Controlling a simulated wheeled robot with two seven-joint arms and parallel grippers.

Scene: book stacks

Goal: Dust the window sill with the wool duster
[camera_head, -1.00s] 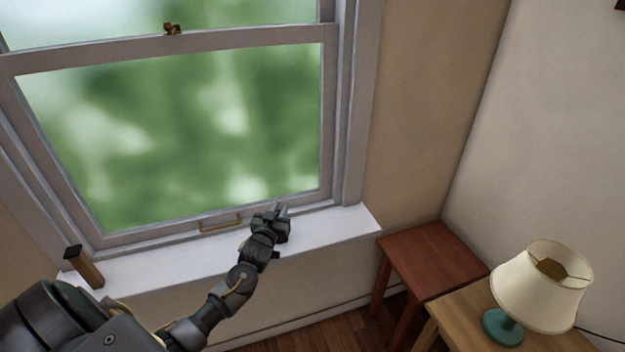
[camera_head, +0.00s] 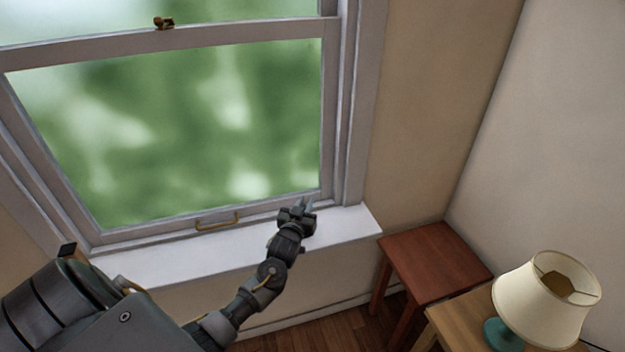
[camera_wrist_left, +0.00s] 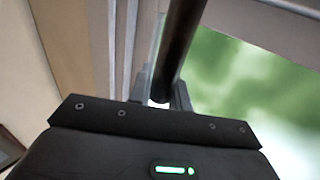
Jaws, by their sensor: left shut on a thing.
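The white window sill (camera_head: 185,262) runs below the window in the head view. My left gripper (camera_head: 303,205) is over the sill's right part, close to the window frame. In the left wrist view my left gripper (camera_wrist_left: 165,95) is shut on a dark rod (camera_wrist_left: 180,45), which looks like the wool duster's handle. The duster's woolly head does not show in either view. I cannot tell whether it touches the sill. My right gripper is out of view.
A brown block with a dark top (camera_head: 68,251) is at the sill's left end, mostly hidden by my arm. A brass handle (camera_head: 217,221) is on the lower window sash. A red-brown stool (camera_head: 435,255) and a lamp (camera_head: 545,300) on a wooden table stand at the right.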

